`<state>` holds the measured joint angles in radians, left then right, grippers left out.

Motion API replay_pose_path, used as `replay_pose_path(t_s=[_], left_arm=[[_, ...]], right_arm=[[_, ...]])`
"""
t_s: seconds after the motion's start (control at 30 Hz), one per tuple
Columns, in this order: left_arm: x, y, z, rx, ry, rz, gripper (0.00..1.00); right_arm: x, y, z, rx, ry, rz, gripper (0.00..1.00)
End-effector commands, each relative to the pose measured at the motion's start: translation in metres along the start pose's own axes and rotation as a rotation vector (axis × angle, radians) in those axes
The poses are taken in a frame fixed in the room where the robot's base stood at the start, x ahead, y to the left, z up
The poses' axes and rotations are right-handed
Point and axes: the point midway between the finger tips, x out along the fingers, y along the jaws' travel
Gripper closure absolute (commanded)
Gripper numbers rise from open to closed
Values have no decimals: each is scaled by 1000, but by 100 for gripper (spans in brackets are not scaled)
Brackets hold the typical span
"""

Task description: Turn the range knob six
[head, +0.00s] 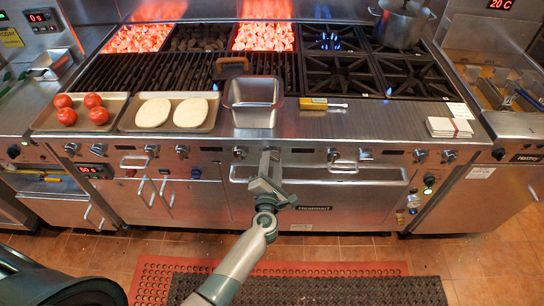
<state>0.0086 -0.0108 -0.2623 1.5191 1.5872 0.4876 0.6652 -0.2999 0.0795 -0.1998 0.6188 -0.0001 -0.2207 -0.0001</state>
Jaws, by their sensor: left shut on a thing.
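The range front panel (300,155) carries a row of metal knobs. Knobs show at the far left (71,149), left of centre (182,151), beside my gripper (240,153), and to the right (333,155), (420,156) and (449,156). My left gripper (268,158) is at the panel, just below the metal pan, with its fingers shut on a knob that they mostly hide. I cannot read which number that knob bears, or its angle. My right gripper is not in view.
Oven handles (345,166) protrude below. Burners at the back (327,38) show blue flames.

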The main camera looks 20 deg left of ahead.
Motion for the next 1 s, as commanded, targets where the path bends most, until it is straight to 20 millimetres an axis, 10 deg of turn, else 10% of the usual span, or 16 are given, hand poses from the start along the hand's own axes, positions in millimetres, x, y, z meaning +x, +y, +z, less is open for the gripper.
replay_pose_path(t_s=[0.63,0.67,0.73,1.0], left_arm=[[1,1,0,78,6,1,84],[1,1,0,78,6,1,60],[0,1,0,78,6,1,44],[0,1,0,77,5,0,44]], right_arm=[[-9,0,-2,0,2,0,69],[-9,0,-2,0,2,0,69],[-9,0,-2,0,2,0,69],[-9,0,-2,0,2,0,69]])
